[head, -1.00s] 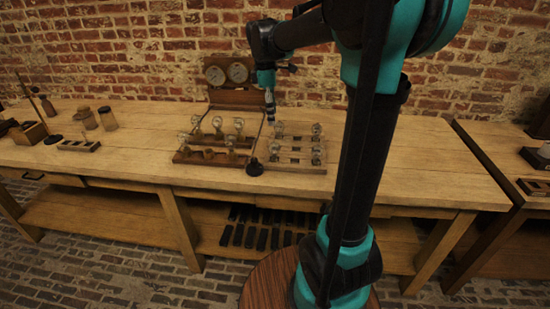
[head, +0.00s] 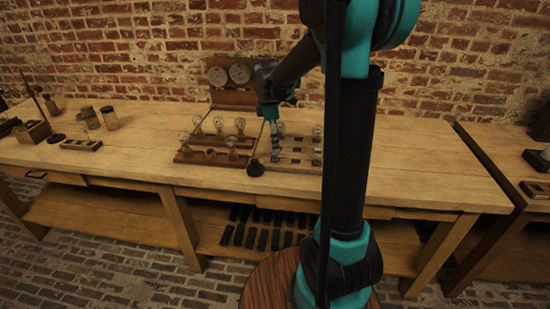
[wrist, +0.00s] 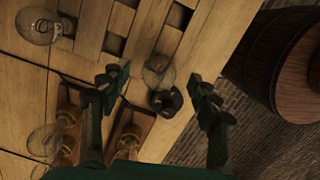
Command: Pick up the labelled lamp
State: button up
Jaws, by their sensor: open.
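My gripper (wrist: 159,78) is open, its fingers spread on either side of a clear glass lamp (wrist: 160,68) in the wrist view. The lamp is seen from above, apart from both fingers, and I cannot make out a label. In the head view my gripper (head: 276,153) points down at the left part of the pale slotted rack (head: 298,168) and hides part of it. Several lamps (head: 218,122) stand in the dark wooden rack to the left.
A black round knob (head: 255,168) sits at the front between the racks; it shows close to the lamp in the wrist view (wrist: 166,101). A box with two dials (head: 228,90) stands behind. Jars (head: 109,118) are at left. The bench's right side (head: 430,165) is clear.

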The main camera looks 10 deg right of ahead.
jog(key=f, duration=0.5)
jog(key=shift+d, duration=0.2)
jog(key=c, duration=1.2)
